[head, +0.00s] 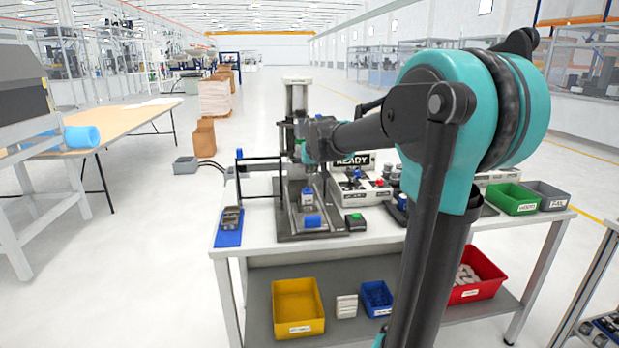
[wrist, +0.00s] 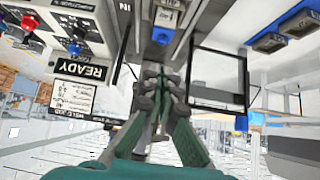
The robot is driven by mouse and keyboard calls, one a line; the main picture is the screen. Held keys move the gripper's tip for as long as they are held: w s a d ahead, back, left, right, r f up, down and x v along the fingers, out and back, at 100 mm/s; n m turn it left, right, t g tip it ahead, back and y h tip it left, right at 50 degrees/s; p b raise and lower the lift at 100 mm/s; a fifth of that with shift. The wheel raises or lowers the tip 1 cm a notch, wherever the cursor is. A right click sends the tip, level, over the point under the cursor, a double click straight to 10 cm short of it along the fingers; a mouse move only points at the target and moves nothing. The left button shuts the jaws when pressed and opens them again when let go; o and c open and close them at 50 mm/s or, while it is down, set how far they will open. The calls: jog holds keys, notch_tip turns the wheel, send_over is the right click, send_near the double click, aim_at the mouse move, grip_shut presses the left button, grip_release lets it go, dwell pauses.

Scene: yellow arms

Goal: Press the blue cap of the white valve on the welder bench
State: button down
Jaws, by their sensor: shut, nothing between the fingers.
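The white valve (head: 307,203) with its blue cap (head: 307,191) stands upright in the welder fixture on the bench (head: 365,233). In the wrist view a blue piece that looks like the cap (wrist: 166,18) is near the top edge, beyond my fingertips. My gripper (wrist: 155,80) is shut and empty, its fingers together, apart from the cap. In the head view my gripper (head: 301,152) is small and partly merged with the fixture column, above and behind the valve. The exact gap to the cap cannot be told.
A READY sign (head: 352,161) and control box (head: 362,190) stand right of the fixture. A grey device on a blue mat (head: 228,240) lies left. Green (head: 513,199) and grey bins stand right.

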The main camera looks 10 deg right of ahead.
jog(key=shift+v, duration=1.25)
jog(key=shift+f, duration=0.1)
jog(key=s+d+f+g, duration=0.2)
jog(key=s+f, duration=1.1)
jog(key=s, duration=0.4)
jog(key=s+d+f+g, duration=0.1)
jog(key=s+f+g, duration=0.1)
jog(key=s+f, duration=1.2)
jog(key=s, duration=0.3)
jog(key=shift+d+g, duration=0.35)
jog(key=shift+g, duration=0.05)
jog(key=c, duration=2.3)
grip_release()
jog(key=shift+w+r, duration=0.1)
